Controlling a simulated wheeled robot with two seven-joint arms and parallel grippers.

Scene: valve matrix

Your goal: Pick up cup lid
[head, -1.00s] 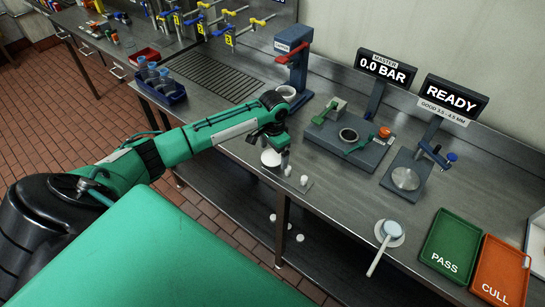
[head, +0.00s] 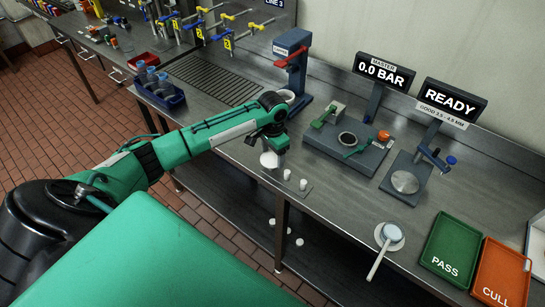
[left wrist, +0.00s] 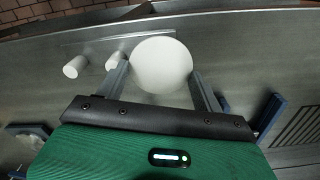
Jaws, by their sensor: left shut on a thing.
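The cup lid (left wrist: 162,65) is a plain white disc in the left wrist view, between the two fingers of my left gripper (left wrist: 159,72). In the head view the lid (head: 269,160) shows as a small white disc near the bench's front edge, just under my left gripper (head: 272,152). The left gripper is shut on the lid, with a finger at each side of its rim. I cannot tell whether the lid is clear of the surface below. My right gripper is not in view.
Two small white cylinders (head: 295,179) stand right of the lid on a small plate. A blue bin (head: 172,101) is left.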

